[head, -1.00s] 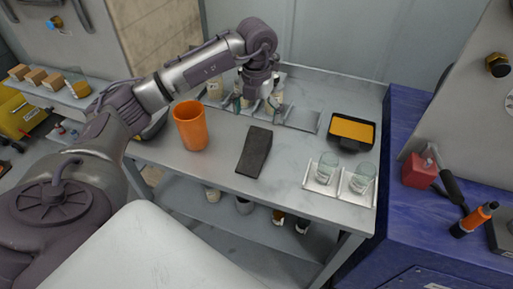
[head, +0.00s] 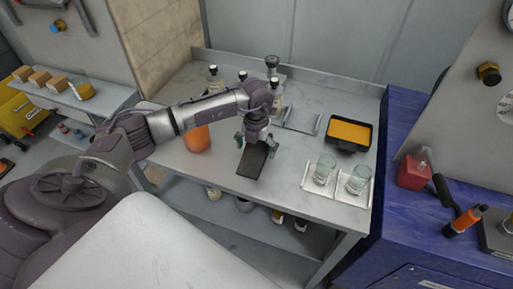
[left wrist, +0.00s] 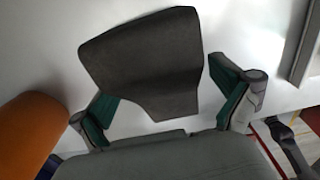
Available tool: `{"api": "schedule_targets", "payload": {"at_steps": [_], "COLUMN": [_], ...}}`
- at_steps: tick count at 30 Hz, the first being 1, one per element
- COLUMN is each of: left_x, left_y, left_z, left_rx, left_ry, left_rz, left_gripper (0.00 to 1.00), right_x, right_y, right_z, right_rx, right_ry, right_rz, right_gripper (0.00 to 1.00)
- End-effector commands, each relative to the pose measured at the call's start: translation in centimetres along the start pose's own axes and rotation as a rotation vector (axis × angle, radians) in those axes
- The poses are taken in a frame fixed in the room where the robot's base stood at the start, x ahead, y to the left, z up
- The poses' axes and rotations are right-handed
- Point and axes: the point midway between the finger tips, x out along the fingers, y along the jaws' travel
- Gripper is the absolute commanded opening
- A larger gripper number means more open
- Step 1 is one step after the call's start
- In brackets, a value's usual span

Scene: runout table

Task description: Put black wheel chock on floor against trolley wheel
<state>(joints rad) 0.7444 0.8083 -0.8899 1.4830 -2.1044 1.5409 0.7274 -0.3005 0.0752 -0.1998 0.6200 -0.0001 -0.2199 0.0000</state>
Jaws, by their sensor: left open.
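The black wheel chock (head: 253,161) lies on the grey metal table (head: 215,178), near its middle. It also shows in the left wrist view (left wrist: 145,60) as a dark wedge. My left gripper (head: 256,138) is open above the chock's far end. In the left wrist view its two green-padded fingers (left wrist: 165,108) stand apart on either side of the chock's near part, and I cannot tell whether they touch it. My right gripper is not in view. No trolley wheel can be made out.
An orange cup (head: 196,138) stands left of the chock, partly behind my arm. Two glasses (head: 325,168) on metal plates and a black tray with orange contents (head: 349,132) are to the right. Bottles (head: 213,80) stand at the back. A blue bench (head: 400,225) adjoins the right side.

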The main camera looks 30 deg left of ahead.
Motion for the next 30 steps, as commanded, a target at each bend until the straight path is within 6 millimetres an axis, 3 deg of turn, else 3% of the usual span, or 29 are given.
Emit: {"api": "schedule_targets", "payload": {"at_steps": [5, 18, 30], "left_x": [0.0, -0.1, -1.2], "left_y": [0.0, 0.0, 0.0], "left_z": [0.0, 0.1, 0.2], "left_rx": [0.0, 0.0, 0.0], "left_ry": [-0.001, -0.001, -0.005], "left_rz": [0.0, -0.001, -0.002], "left_gripper": [0.98, 0.25, 0.24], "right_x": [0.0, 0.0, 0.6], "right_y": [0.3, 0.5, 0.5], "right_z": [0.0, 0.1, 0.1], "right_rx": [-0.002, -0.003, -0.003], "right_ry": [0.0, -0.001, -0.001], "right_rz": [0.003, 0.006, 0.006], "right_gripper": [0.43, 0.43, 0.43]}}
